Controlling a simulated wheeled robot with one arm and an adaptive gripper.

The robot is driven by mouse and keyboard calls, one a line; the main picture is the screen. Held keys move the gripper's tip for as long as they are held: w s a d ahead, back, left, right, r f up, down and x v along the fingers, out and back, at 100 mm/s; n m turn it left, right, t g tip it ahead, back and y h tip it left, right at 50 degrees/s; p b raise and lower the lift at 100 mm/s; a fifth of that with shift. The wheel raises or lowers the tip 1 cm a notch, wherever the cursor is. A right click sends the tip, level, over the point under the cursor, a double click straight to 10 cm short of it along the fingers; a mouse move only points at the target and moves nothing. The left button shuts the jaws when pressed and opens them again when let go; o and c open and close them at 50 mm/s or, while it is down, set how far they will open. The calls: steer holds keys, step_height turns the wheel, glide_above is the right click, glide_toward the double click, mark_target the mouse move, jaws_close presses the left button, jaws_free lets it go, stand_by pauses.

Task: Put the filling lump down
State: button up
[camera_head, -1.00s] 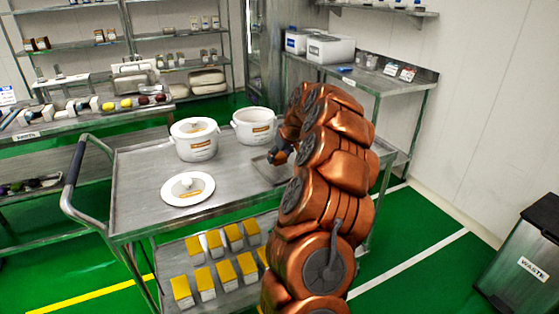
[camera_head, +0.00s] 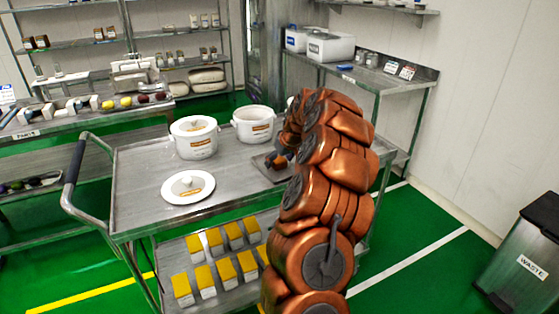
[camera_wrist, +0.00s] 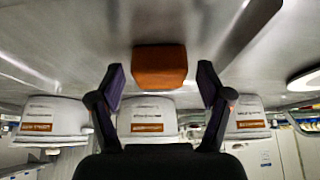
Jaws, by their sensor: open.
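The filling lump (camera_wrist: 160,67) is an orange-brown block in the middle of the wrist view, against the grey metal surface. In the head view it shows small (camera_head: 282,162), on or just over a flat dark tray (camera_head: 262,164) on the steel trolley (camera_head: 140,172). My gripper (camera_wrist: 160,85) is open, with one dark finger on each side of the lump and a visible gap on both sides. In the head view my arm hides most of the gripper and the tray's right part.
Two white labelled pots (camera_head: 194,138) (camera_head: 254,124) stand behind the tray on the trolley. Yellow-topped cartons (camera_head: 225,267) fill the lower shelf. A waste bin (camera_head: 525,260) stands at right.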

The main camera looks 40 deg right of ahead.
steer(key=shift+r, duration=0.2)
steer(key=b+v, duration=0.2)
steer(key=v, duration=1)
steer(key=a+n+g+y, duration=0.1)
steer(key=a+n+y, duration=0.1)
steer(key=a, duration=1.8)
steer(key=s+a+n+g, duration=0.1)
steer(key=s+a, duration=0.3)
steer(key=a, duration=0.2)
steer(key=s+a+g, duration=0.1)
steer(key=s+a, duration=0.2)
steer(key=a, duration=0.4)
steer(key=s+a+f+g, duration=0.1)
steer(key=s+a+f, duration=0.2)
steer(key=s, duration=0.5)
steer(key=s+a+f+g, duration=0.2)
steer(key=s+a, duration=0.1)
steer(key=s, duration=0.6)
steer(key=s+a+f+g, duration=0.1)
steer(key=s+a+f, duration=0.2)
steer(key=s, duration=0.5)
steer(key=shift+s+a+f+m+g+h, duration=0.3)
steer(key=shift+a+g+h, duration=0.1)
